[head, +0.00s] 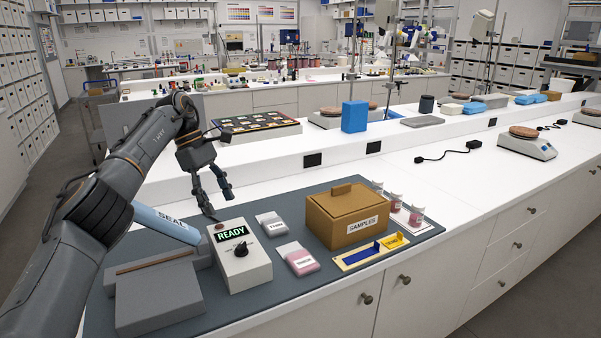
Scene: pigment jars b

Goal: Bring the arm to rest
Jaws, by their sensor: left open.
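My left arm comes in from the left, and its gripper (217,198) is open and empty. It hangs just behind and above the white box with the lit "READY" display (240,270), close to the box's reddish button (219,227). I cannot tell whether a fingertip touches the box. My right gripper is not in view.
A dark mat (290,292) carries a brown "SAMPLES" box (330,224), small jars (395,203), two labelled packets (298,259), a "DEMO" tray (366,253) and grey blocks (160,300). A blue-white "SEAL" piece (166,222) shows beside my forearm.

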